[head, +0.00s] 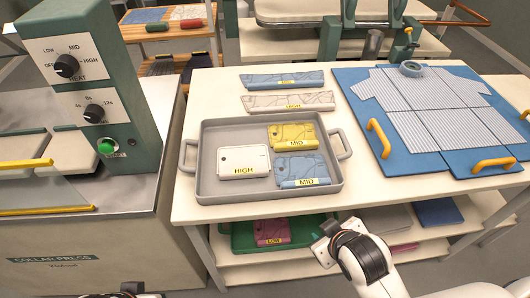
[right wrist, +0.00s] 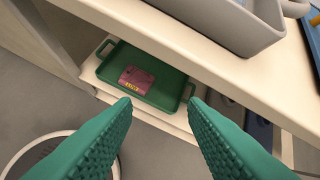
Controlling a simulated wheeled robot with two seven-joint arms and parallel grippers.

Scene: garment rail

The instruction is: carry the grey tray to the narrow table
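The grey tray (head: 205,165) lies flat on the white table in the head view, a handle at each end. It holds a white piece marked HIGH (head: 243,158), a yellow piece marked MID (head: 290,133) and a blue piece marked MID (head: 300,168). Its corner (right wrist: 240,45) shows at the top of the right wrist view. My right gripper (head: 322,243) is below the tabletop's front edge, apart from the tray; its green fingers (right wrist: 160,103) are spread and empty. Only a bit of my left arm shows at the bottom; its gripper is out of view. I cannot tell which table is the narrow one.
A green tray (right wrist: 165,95) with a maroon piece is on the lower shelf. A blue folding board (head: 355,97) with a striped shirt is right of the grey tray. A collar press (head: 75,85) stands left. A wooden-topped table (head: 137,42) is behind, across a gap.

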